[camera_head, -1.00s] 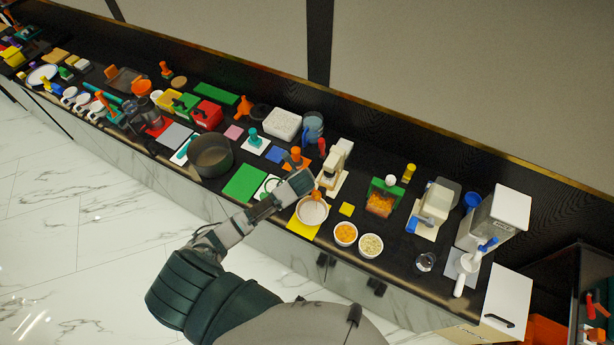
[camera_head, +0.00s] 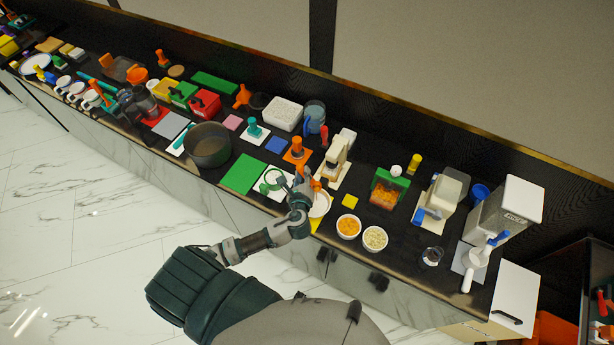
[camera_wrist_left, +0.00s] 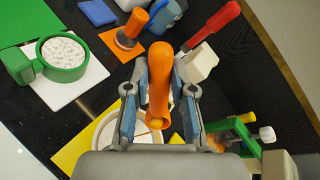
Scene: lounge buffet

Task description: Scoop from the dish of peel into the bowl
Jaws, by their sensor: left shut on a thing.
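My left gripper (camera_head: 304,188) is over the left edge of a white round bowl (camera_head: 321,205) on a yellow mat. The bowl (camera_wrist_left: 99,135) shows partly behind the gripper there. A small white dish of orange bits (camera_head: 348,226), which looks like the peel, stands right of the bowl. A dish of pale bits (camera_head: 374,238) stands beside it. My right gripper is not in view.
A green-rimmed round tool (camera_wrist_left: 62,55) lies on a white mat left of the gripper. An orange-knobbed press (camera_head: 297,150) and a cream machine (camera_head: 334,160) stand behind. A small yellow square (camera_head: 350,201) lies behind the dishes.

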